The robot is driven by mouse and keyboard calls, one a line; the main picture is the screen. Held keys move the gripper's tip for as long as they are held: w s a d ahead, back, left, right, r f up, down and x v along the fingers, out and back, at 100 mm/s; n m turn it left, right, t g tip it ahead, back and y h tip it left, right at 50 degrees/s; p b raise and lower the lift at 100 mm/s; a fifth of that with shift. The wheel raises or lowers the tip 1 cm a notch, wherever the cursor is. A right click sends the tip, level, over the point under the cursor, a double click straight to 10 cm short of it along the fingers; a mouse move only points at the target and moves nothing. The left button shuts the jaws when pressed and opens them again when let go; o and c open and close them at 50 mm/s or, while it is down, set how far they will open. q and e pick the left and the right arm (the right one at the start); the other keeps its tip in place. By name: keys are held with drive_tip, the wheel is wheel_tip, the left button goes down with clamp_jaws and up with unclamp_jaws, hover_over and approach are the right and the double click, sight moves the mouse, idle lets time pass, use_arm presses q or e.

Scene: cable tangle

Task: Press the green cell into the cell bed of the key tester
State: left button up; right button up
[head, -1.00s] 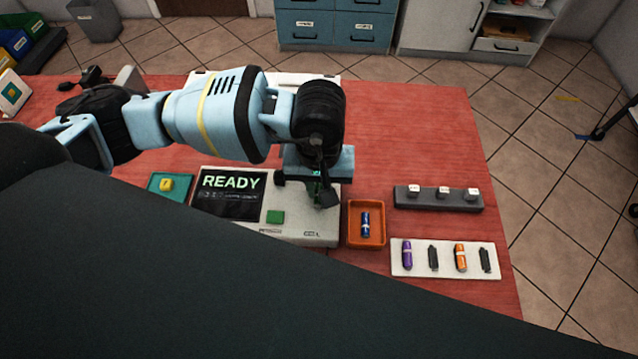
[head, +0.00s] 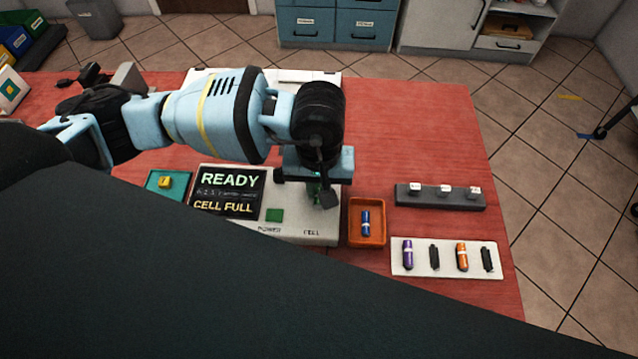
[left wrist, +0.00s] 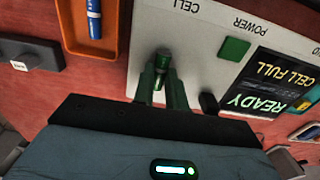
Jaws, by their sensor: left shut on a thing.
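The key tester (head: 300,228) is a pale box on the red table. Its screen (head: 228,192) reads READY and CELL FULL. My left gripper (head: 322,192) points down over the right part of the tester. In the left wrist view its fingers (left wrist: 161,88) are shut on the green cell (left wrist: 162,62), at the CELL end of the tester. The cell bed is hidden under the fingers and the cell, so how deep the cell sits cannot be told. My right gripper is not in view.
An orange tray (head: 367,222) with a blue cell (head: 366,222) stands right of the tester. A white holder (head: 445,270) has a purple and an orange cell. A dark bar (head: 438,203) carries white keys. A teal tray (head: 158,182) holds a yellow key. The table's back right is clear.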

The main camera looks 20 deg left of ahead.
use_arm(q)
drive_tip(key=o, duration=0.4)
drive_tip(key=shift+o, duration=0.2)
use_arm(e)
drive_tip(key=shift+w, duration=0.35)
use_arm(q)
drive_tip(key=shift+r, duration=0.15)
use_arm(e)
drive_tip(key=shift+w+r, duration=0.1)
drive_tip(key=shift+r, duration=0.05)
use_arm(q)
drive_tip(key=shift+r, duration=0.3)
drive_tip(key=shift+r+p, duration=0.4)
drive_tip(key=shift+r, duration=0.2)
drive_tip(key=shift+r+p, duration=0.3)
drive_tip(key=shift+r, duration=0.45)
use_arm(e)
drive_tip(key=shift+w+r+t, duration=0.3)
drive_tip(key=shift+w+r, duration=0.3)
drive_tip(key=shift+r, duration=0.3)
